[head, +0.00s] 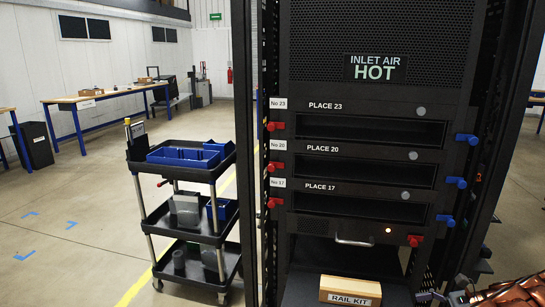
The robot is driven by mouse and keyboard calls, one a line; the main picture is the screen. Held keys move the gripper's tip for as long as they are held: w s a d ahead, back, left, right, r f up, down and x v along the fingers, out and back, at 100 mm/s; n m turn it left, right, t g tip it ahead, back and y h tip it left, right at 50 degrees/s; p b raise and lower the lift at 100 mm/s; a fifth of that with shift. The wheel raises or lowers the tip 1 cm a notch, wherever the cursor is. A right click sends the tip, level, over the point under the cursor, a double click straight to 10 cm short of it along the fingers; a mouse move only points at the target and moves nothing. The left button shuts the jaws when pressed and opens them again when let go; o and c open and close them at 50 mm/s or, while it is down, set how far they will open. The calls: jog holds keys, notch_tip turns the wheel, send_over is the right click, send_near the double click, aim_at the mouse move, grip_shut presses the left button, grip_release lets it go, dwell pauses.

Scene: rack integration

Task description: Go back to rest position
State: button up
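The black rack (390,75) stands upright in the head view, right of centre, with an "INLET AIR HOT" label. Three slots marked PLACE 23 (370,128), PLACE 20 (364,171) and PLACE 17 (359,209) look dark and empty. Red knobs line their left side and blue knobs their right. Below them is a panel with a silver handle (353,241), a lit orange light and a red knob.
A wooden block labelled RAIL KIT (350,289) sits at the rack's bottom front. A black cart (192,240) with blue bins stands close left of the rack. A workbench (110,95) is farther back.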

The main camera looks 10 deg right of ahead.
jog(key=w+a+r+n+g+p, duration=0.25)
jog(key=a+r+n, duration=0.25)
jog(key=a+r, duration=0.5)
jog(key=w+a+r+n+g+p, duration=0.1)
jog(key=a+r+n+g, duration=0.3)
jog(key=a+r, duration=0.6)
jog(key=s+a+r+n+g+h+p, duration=0.1)
jog(key=s+a+r+n+h+p, duration=0.15)
jog(key=s+a+n+h, duration=0.35)
jog(key=s+a+r+n+g+h+p, duration=0.1)
jog(key=s+a+r+n, duration=0.2)
jog(key=s+a, duration=0.65)
jog(key=s+d+n+t+h+p, duration=0.1)
jog(key=s+d+n+h+p, duration=0.2)
jog(key=s, duration=1)
jog(key=shift+s+f+n+h, duration=0.2)
jog(key=shift+f+n+h, duration=0.25)
jog(key=shift+n+h, duration=0.55)
